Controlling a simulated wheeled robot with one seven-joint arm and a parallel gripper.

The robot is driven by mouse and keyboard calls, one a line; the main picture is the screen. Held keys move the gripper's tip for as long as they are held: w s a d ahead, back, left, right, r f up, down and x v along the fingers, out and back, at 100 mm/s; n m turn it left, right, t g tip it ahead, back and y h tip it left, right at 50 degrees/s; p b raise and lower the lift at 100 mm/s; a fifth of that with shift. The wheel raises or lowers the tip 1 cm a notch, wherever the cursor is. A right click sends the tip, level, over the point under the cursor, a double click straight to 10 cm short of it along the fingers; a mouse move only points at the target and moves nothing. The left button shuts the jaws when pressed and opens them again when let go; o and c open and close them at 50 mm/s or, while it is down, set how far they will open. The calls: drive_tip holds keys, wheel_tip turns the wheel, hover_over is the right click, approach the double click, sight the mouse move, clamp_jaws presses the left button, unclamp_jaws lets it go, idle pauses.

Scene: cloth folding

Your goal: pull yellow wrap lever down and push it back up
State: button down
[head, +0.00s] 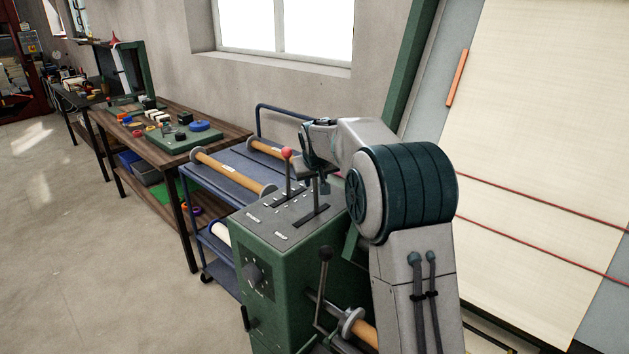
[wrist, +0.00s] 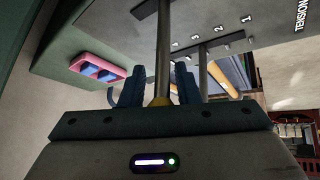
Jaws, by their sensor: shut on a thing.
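The yellow wrap lever (wrist: 160,101) shows in the wrist view as a grey rod with a yellow knob between the two blue fingers of my gripper (wrist: 159,82). My gripper is shut on it at the knob end. In the head view my gripper (head: 318,184) is over the slotted top panel of the green machine (head: 285,275). There my wrist and fingers hide the yellow knob.
A red-knobbed lever (head: 287,155) stands upright just left of my gripper. A black-knobbed lever (head: 325,256) is on the machine's front. A blue cart (head: 222,172) with rolls is behind, and a workbench (head: 165,150) stands left. Floor at left is clear.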

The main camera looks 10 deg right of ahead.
drive_tip(key=c, duration=1.1)
unclamp_jaws()
drive_tip(key=shift+d, duration=0.15)
drive_tip(key=shift+r, duration=0.1)
drive_tip(key=shift+s+r, duration=0.15)
drive_tip(key=shift+r, duration=0.2)
drive_tip(key=p+v, duration=0.2)
drive_tip(key=v, duration=1.1)
drive_tip(key=shift+p, duration=0.35)
